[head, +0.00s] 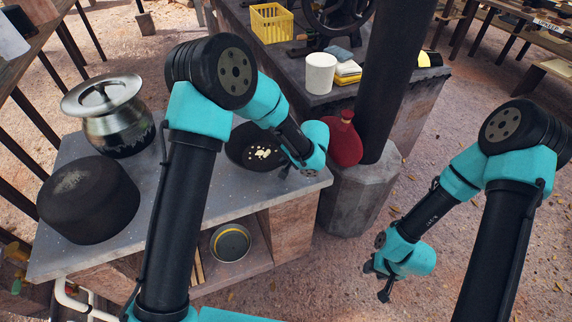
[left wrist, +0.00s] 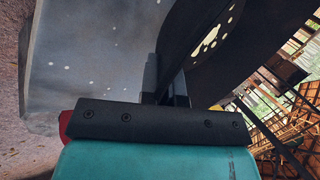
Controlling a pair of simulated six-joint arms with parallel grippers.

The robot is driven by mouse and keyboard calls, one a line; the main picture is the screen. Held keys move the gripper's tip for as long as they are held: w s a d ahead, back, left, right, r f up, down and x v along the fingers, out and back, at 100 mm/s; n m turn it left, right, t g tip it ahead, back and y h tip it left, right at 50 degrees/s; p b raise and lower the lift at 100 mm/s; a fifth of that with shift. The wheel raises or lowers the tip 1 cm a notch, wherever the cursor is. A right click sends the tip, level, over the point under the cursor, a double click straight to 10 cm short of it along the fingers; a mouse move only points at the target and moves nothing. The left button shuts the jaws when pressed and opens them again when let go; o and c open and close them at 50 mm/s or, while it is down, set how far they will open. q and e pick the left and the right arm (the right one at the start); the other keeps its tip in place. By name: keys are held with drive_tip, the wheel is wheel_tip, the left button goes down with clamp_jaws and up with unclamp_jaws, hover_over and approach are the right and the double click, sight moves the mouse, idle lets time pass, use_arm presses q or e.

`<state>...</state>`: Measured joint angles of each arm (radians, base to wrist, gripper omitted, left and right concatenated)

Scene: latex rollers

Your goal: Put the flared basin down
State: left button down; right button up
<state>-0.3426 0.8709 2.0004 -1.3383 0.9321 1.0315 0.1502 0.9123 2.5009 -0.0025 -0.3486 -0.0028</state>
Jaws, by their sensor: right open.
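The flared basin (head: 240,149) is dark and wide, with pale bits inside. It is at the right end of the grey counter (head: 200,190), partly hidden behind my left arm. My left gripper (head: 288,172) is at its right front rim. In the left wrist view the fingers (left wrist: 166,85) are close together with the dark basin rim (left wrist: 178,45) between them, so the gripper looks shut on it. I cannot tell whether the basin touches the counter. My right gripper (head: 378,282) is open and empty above the ground at the right.
A metal pot with a lid (head: 115,125) and a black rounded pot (head: 88,200) stand on the counter's left. A red bottle (head: 343,140) stands by the dark post just right of the basin. A white cylinder (head: 320,73) and yellow crate (head: 271,22) are on the back bench.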

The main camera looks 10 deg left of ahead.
use_arm(q)
drive_tip(key=shift+w, duration=0.25)
drive_tip(key=shift+w+a+f, duration=0.1)
drive_tip(key=shift+w+f, duration=0.15)
drive_tip(key=shift+f, duration=1.5)
drive_tip(key=shift+f, duration=0.1)
drive_tip(key=c, duration=1.4)
unclamp_jaws()
drive_tip(key=shift+o, duration=0.2)
drive_tip(key=v, duration=1.2)
